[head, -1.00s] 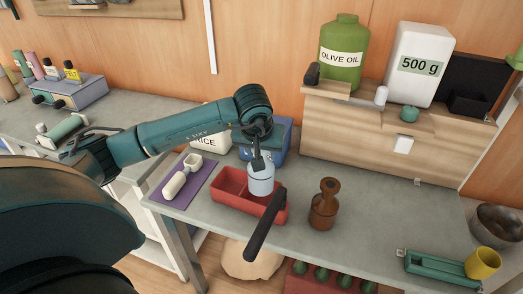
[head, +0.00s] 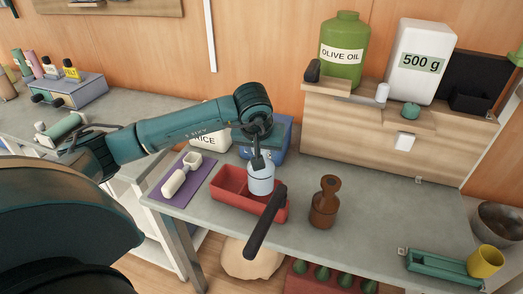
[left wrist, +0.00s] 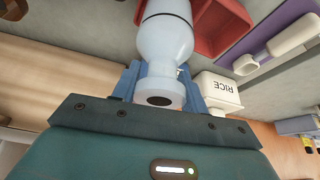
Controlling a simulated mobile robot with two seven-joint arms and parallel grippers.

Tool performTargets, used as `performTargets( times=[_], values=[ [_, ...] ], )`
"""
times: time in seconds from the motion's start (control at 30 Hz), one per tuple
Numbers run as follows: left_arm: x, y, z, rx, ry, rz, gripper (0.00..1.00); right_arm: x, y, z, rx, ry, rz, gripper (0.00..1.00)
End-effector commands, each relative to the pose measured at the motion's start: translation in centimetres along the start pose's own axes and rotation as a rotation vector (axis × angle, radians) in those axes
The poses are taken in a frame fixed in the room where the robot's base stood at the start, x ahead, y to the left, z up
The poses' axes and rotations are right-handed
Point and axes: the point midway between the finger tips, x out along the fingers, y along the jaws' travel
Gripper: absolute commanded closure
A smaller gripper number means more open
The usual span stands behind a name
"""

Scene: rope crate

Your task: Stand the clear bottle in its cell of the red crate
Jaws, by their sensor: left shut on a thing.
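The clear bottle (head: 261,182) looks pale blue and upright in the head view. My left gripper (head: 259,162) is shut on its neck from above. In the left wrist view the bottle (left wrist: 166,35) shows between the blue fingers (left wrist: 160,88), its dark mouth towards the camera. The red crate (head: 228,197) lies on the grey bench. The bottle is over its right part in the head view; I cannot tell whether its base is inside a cell or above it. The crate also shows in the left wrist view (left wrist: 213,38). My right gripper is not in view.
A dark rod (head: 265,222) covers the crate's front right corner. A purple mat (head: 160,196) with a white object is left. A rice container (head: 210,139) and blue box (head: 280,145) stand behind.

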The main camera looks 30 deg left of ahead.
Motion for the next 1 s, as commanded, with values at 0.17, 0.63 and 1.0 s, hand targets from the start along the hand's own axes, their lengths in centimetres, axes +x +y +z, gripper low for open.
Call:
performTargets(
  times=[0.17,0.63,1.0],
  values=[
    [-0.07,0.01,-0.06,0.000,0.002,0.001,1.00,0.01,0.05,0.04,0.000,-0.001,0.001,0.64],
    [0.36,0.00,0.14,0.000,0.001,0.001,1.00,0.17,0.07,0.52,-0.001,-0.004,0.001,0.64],
    [0.86,0.00,0.36,0.000,0.001,0.001,1.00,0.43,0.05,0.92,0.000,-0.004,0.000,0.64]
  ],
)
